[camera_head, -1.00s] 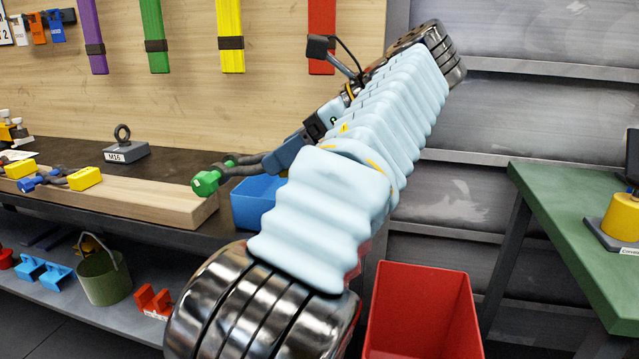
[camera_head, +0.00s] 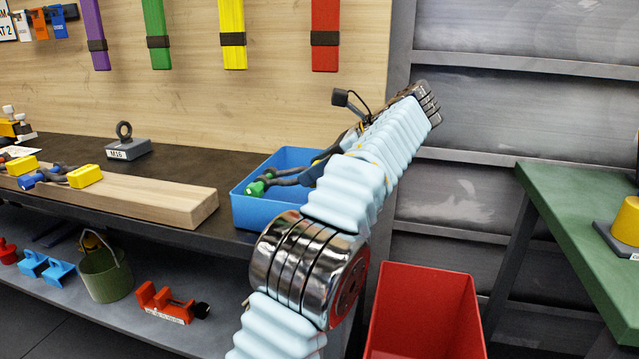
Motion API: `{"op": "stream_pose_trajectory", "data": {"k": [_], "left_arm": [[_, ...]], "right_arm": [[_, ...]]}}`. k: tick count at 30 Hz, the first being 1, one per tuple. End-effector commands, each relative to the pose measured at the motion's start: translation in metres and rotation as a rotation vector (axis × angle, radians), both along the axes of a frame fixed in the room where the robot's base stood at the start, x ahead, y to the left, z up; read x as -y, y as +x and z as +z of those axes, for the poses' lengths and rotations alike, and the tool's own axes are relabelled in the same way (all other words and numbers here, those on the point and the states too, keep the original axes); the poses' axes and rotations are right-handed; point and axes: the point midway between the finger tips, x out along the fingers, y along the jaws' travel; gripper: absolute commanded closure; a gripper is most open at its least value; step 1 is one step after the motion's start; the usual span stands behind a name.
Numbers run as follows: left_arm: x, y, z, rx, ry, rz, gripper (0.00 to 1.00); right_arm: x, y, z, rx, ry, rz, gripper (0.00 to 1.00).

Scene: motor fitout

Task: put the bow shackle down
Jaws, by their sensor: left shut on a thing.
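The bow shackle (camera_head: 284,180) is dark grey with a green pin end (camera_head: 256,188). It is at the opening of the blue bin (camera_head: 252,213) on the dark bench, within the bin's outline. I cannot tell whether it touches the bin floor. My left gripper (camera_head: 308,175) is shut on the shackle's right end. Its fingers are partly hidden by my pale-blue sleeved arm, which also covers the bin's right side. My right gripper is not in view.
A wooden beam (camera_head: 190,203) lies left of the bin, with yellow- and blue-ended shackles (camera_head: 62,176) on it. A grey M16 eye block (camera_head: 128,149) stands behind. A red bin (camera_head: 425,310) is at lower right, beside a green table (camera_head: 570,215). A lower shelf holds a green bucket (camera_head: 105,276).

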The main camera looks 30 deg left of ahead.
Motion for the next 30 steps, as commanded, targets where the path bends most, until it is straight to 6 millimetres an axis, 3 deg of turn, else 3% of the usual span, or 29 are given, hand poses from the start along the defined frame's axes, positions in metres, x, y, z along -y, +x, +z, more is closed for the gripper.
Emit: {"op": "stream_pose_trajectory", "data": {"k": [9, 30], "left_arm": [[-0.002, 0.006, -0.036, 0.000, 0.002, -0.001, 1.00], [-0.002, 0.006, -0.050, 0.001, 0.000, -0.001, 1.00]], "right_arm": [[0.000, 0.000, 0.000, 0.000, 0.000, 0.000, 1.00], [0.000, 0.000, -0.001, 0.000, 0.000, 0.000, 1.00]]}}
